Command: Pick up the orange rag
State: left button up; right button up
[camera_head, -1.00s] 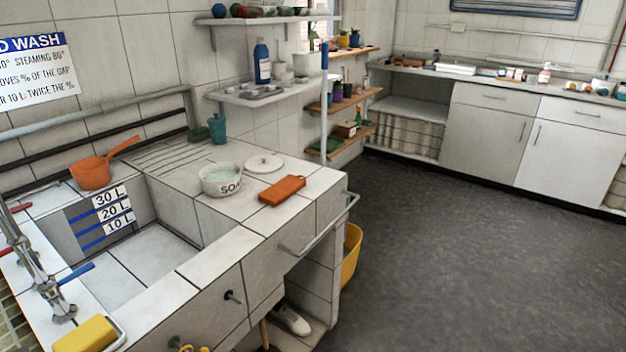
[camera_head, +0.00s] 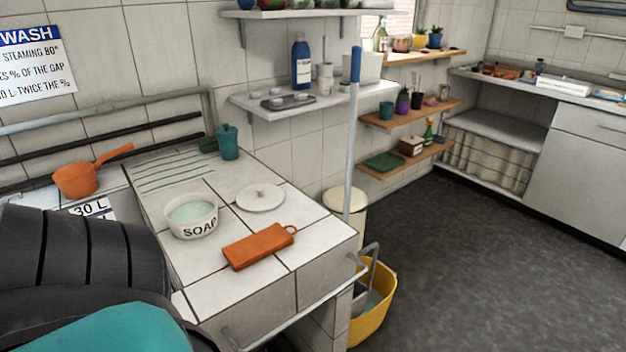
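The orange rag (camera_head: 258,247) lies flat on the tiled counter (camera_head: 215,294) beside the sink, near the counter's right end. It looks like a folded rectangle with a small loop at its right end. A dark ribbed arm part of mine with a teal piece fills the lower left and covers most of the sink. Neither gripper shows. Nothing touches the rag from above.
A white SOAP bowl (camera_head: 192,215) and a round white lid (camera_head: 260,198) sit just behind the rag. An orange saucepan (camera_head: 77,180) and teal container (camera_head: 228,142) stand farther back. A rail runs along the counter front. A yellow bucket (camera_head: 374,311) stands on the floor; floor to its right is clear.

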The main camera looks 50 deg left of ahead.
aim_at(248, 250)
jog(key=i+z, duration=0.3)
jog(key=i, duration=0.3)
jog(key=i+j+z, duration=0.1)
jog(key=i+z, duration=0.2)
jog(key=i, duration=0.35)
jog(key=i+u, duration=0.15)
jog(key=u, duration=2.7)
